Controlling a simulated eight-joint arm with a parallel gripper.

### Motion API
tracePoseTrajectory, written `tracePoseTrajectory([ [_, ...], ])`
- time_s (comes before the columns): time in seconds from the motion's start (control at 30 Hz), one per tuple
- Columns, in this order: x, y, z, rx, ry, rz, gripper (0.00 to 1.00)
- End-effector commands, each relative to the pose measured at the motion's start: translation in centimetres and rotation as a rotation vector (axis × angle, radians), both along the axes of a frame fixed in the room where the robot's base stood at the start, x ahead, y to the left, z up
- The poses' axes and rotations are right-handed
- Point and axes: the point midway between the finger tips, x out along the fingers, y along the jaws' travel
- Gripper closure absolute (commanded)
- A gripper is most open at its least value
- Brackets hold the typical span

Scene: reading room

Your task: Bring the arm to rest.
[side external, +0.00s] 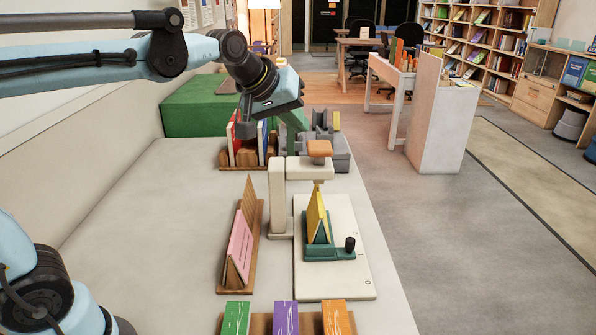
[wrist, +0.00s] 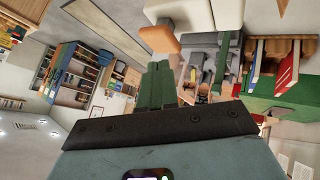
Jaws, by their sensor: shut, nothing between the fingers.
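My gripper (side external: 293,119) is raised over the far part of the pale table (side external: 170,235) in the side external view. Its green fingers point down and to the right, near a white post stand with an orange-brown block on top (side external: 319,149). In the wrist view the two green fingers (wrist: 156,80) lie together, with nothing between them. The fingertips appear apart from the stand. My arm reaches in from the upper left, above the table.
A yellow folded card (side external: 317,213) stands in a teal holder on a white board (side external: 335,278). A pink card (side external: 240,248) leans on a wooden rest. Grey blocks (side external: 338,155) and a book rack (side external: 238,160) stand behind. Coloured cards (side external: 285,318) line the front. The table's left is clear.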

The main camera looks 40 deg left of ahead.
Motion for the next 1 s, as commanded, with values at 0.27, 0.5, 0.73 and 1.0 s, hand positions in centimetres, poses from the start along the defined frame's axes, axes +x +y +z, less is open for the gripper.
tracePoseTrajectory([
  [0.27,-9.8,0.6,-6.9,0.232,0.072,-0.237,1.00],
  [0.5,-14.8,0.8,-11.7,0.357,0.113,-0.382,1.00],
  [0.73,-15.8,0.9,-12.7,0.385,0.124,-0.417,1.00],
  [1.0,-15.8,0.9,-12.7,0.384,0.123,-0.415,1.00],
])
